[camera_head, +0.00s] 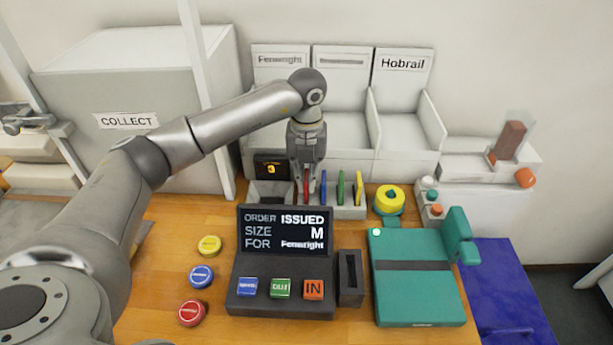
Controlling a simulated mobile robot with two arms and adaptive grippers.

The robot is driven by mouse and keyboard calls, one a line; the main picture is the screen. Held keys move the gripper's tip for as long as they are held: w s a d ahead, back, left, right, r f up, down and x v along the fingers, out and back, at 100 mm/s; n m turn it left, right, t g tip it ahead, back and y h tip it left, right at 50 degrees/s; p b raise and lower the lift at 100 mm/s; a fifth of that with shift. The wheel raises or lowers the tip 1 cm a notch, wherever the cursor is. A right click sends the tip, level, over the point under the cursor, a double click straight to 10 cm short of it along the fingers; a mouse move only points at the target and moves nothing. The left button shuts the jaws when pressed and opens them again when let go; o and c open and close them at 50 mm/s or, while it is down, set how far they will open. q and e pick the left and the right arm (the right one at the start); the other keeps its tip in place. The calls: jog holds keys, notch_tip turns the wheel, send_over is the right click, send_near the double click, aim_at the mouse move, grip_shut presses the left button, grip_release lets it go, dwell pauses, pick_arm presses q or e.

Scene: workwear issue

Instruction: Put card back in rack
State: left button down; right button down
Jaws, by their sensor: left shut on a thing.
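My left gripper (306,172) points down over the card rack (349,212) and is shut on the red card (306,187). The red card is upright at the left part of the rack; whether its lower edge is seated in a slot is hidden. A blue card (323,188), a green card (340,187) and a yellow card (357,187) stand upright in the rack to its right. The terminal (285,262) in front reads "ORDER ISSUED, SIZE M, FOR Fennright" and partly hides the rack. My right gripper is not in view.
A black card reader slot (350,277) stands right of the terminal, beside a teal device (415,290). Yellow, blue and red round buttons (201,276) lie to the left. White bins (405,125) stand behind the rack. A grey COLLECT box (135,140) is at back left.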

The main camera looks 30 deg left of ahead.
pick_arm(q)
jog(key=c, duration=1.5)
grip_release()
jog(key=shift+r+p, duration=2.95)
jog(key=shift+r, duration=1.6)
jog(key=shift+d+f, duration=0.1)
